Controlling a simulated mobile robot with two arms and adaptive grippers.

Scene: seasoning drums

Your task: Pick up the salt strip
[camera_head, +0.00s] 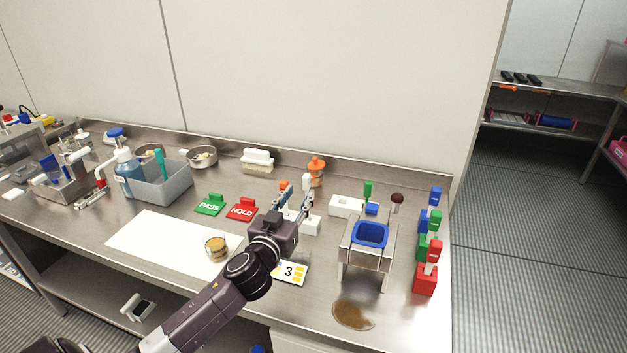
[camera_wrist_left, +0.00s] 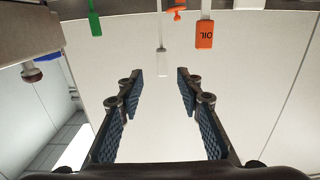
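My left gripper (camera_wrist_left: 160,82) is open, with one finger on each side of that line, and nothing is visibly clamped. In the head view this gripper (camera_head: 298,208) is over the bench by a white holder (camera_head: 309,226), partly hiding it. An orange strip marked OIL (camera_wrist_left: 204,35) is beside the white one. My right gripper is not in view.
A steel stand with a blue hopper (camera_head: 370,234) is right of my gripper, with a brown spill (camera_head: 353,314) in front. A glass cup (camera_head: 216,248) stands on a white mat (camera_head: 150,240).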

